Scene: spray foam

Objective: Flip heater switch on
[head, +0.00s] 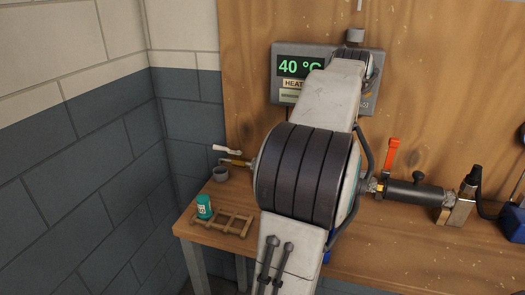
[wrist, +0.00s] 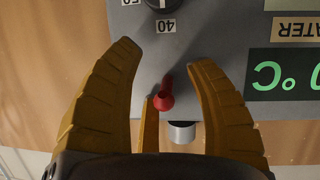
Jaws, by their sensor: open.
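The grey heater control box (head: 283,60) is on the plywood wall, with a green "40 °C" display (head: 300,66) and a partly covered "HEAT..." label (head: 296,84). My arm hides its right part in the head view. In the wrist view the box (wrist: 225,55) appears upside down, with its "HEATER" label (wrist: 296,28). A red-tipped switch lever (wrist: 165,98) stands out from its face. My gripper (wrist: 166,55) is open, its yellow fingers on either side of the lever with visible gaps. Whether anything touches the lever is unclear. The gripper is hidden behind my arm in the head view.
A pipe with a red-handled valve (head: 390,155) runs at right.

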